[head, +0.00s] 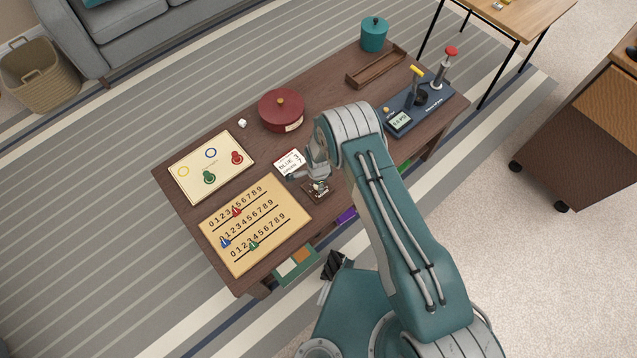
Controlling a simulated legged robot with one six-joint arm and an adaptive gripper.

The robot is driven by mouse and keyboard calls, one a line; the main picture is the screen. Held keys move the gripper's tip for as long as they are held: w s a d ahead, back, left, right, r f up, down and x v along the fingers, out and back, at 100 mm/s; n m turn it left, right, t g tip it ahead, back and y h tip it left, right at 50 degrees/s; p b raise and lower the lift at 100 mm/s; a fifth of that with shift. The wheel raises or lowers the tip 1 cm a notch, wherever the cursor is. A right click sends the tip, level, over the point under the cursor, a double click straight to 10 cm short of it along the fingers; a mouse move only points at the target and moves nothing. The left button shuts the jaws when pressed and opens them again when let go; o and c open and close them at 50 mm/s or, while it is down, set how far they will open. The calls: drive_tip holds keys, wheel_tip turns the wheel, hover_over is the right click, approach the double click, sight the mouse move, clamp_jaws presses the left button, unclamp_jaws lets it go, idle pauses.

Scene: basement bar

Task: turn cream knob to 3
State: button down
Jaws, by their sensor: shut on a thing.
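My gripper (318,187) reaches down at the front middle of the dark wooden table, over a small brown base plate (308,196). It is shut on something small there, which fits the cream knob. The fingers hide most of the knob, and I cannot make out its pointer. No scale numbers can be read on the base plate from here. A white card (289,162) with "BLUE 3" and a second line lies just behind the gripper.
A cream board (262,250) with number rows and coloured pegs lies front left. A ring board (190,167) lies behind it. A red lidded pot (281,108), white die (242,123), wooden tray (375,70), teal canister (374,34) and dark blue lever panel (405,122) share the table (335,92).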

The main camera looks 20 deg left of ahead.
drive_tip(key=shift+c, duration=1.3)
unclamp_jaws()
drive_tip(key=shift+s+a, duration=0.1)
drive_tip(key=shift+a, duration=0.1)
drive_tip(key=shift+d, duration=0.1)
drive_tip(key=shift+r, duration=0.25)
wheel_tip(320, 180, up, 11)
drive_tip(key=shift+r, duration=0.15)
